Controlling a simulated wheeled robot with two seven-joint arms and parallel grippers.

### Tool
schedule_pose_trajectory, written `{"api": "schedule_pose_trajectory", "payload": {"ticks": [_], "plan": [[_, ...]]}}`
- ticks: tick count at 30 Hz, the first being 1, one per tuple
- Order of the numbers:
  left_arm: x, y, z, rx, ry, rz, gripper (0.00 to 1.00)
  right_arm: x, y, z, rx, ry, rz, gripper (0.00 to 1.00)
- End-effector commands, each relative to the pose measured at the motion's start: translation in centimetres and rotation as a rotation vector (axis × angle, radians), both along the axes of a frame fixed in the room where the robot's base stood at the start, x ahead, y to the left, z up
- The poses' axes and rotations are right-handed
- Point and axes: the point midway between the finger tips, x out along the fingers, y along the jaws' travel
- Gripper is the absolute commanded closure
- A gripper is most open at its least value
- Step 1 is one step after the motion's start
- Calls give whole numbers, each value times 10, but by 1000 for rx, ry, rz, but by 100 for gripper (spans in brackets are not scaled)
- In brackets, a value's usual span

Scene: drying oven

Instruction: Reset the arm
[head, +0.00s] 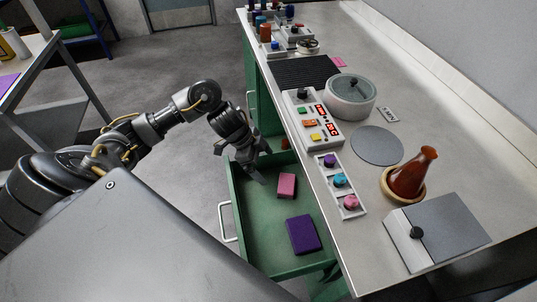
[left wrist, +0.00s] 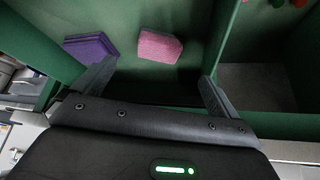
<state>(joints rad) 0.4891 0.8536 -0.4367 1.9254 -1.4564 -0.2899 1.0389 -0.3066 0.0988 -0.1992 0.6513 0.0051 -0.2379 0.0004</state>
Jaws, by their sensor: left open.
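My left gripper (head: 248,160) is open and empty above the far end of an open green drawer (head: 262,232). In the left wrist view its two fingers (left wrist: 158,70) are spread apart with nothing between them. A pink block (head: 287,186) lies in the drawer near the gripper, apart from it; it also shows in the left wrist view (left wrist: 158,46). A purple block (head: 303,235) lies nearer the front of the drawer and shows in the left wrist view (left wrist: 90,47). My right gripper is not in view.
The grey worktop (head: 360,230) beside the drawer holds a control box (head: 313,120), a lidded round pot (head: 350,98), a knob panel (head: 340,185), a brown flask (head: 413,173) and a grey box (head: 440,230). A shelf rack (head: 45,75) stands at left. Open floor lies between.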

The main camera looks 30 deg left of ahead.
Motion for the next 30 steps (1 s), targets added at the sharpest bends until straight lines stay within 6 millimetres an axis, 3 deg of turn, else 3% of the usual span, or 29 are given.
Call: {"api": "schedule_pose_trajectory", "payload": {"ticks": [18, 30], "plan": [[0, 0, 4, -1, -1, -1, 2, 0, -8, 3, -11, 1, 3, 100], [0, 0, 68, -1, -1, -1, 2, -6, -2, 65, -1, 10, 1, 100]]}}
